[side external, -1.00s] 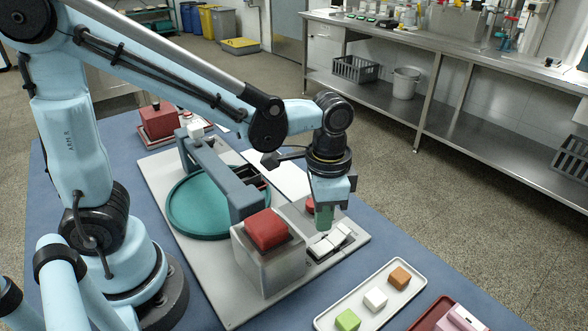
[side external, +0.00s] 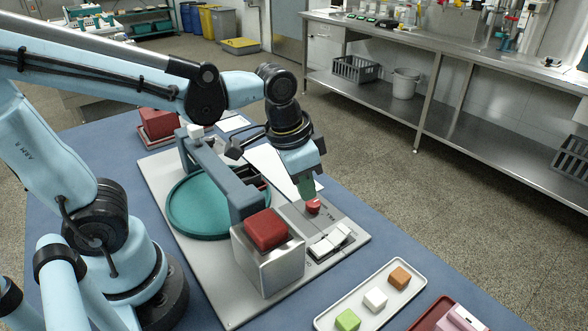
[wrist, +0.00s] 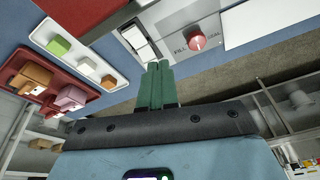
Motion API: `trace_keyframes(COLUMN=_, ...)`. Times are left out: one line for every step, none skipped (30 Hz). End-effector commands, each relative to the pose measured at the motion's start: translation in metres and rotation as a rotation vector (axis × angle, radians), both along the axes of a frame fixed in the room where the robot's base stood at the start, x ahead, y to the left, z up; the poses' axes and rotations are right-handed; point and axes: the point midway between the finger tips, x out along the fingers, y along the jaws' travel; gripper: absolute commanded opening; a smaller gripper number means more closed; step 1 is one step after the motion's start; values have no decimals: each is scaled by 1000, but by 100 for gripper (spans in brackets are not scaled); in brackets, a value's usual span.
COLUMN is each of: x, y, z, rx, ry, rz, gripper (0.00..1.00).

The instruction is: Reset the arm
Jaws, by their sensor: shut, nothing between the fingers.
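My gripper (side external: 306,188) is shut and empty. Its green fingers are together in the wrist view (wrist: 157,68). In the side view it hangs tilted above the grey base plate (side external: 220,290), close to the red knob (side external: 313,207); I cannot tell whether it touches the knob. The knob also shows in the wrist view (wrist: 196,40), to the right of the fingertips. White rocker switches (side external: 330,242) sit on a panel nearer the camera than the gripper.
A steel box with a red block (side external: 266,230) on top stands beside a teal round tray (side external: 190,215) under a grey-blue beam (side external: 215,172). A white tray (side external: 330,325) holds green, white and orange cubes. A dark red tray (side external: 425,318) lies at the front edge.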

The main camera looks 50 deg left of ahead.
Motion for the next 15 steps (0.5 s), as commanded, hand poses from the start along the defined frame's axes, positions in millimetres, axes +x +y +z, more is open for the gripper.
trace_keyframes(x=-4, y=10, z=3, rx=-13, ry=-48, rz=46, gripper=0)
trace_keyframes(x=-6, y=15, z=5, rx=-20, ry=-78, rz=71, gripper=0)
trace_keyframes(x=-7, y=21, z=7, rx=-31, ry=-116, rz=103, gripper=0)
trace_keyframes(x=-9, y=25, z=9, rx=-38, ry=-144, rz=127, gripper=0)
trace_keyframes(x=-10, y=30, z=10, rx=-44, ry=-172, rz=149, gripper=0)
trace_keyframes(x=-11, y=35, z=11, rx=-53, ry=-205, rz=177, gripper=0)
trace_keyframes(x=-12, y=38, z=12, rx=-58, ry=-230, rz=196, gripper=0)
trace_keyframes(x=-14, y=42, z=13, rx=-63, ry=-251, rz=213, gripper=0)
trace_keyframes(x=-15, y=45, z=14, rx=-68, ry=-277, rz=234, gripper=0)
trace_keyframes(x=-15, y=48, z=14, rx=-73, ry=-295, rz=247, gripper=0)
trace_keyframes(x=-16, y=50, z=15, rx=-76, ry=-310, rz=260, gripper=0)
trace_keyframes(x=-17, y=52, z=15, rx=-80, ry=-327, rz=273, gripper=0)
trace_keyframes(x=-17, y=54, z=16, rx=-82, ry=-337, rz=280, gripper=0)
trace_keyframes(x=-17, y=55, z=16, rx=-84, ry=-346, rz=285, gripper=0)
trace_keyframes(x=-18, y=56, z=16, rx=-86, ry=-354, rz=291, gripper=0)
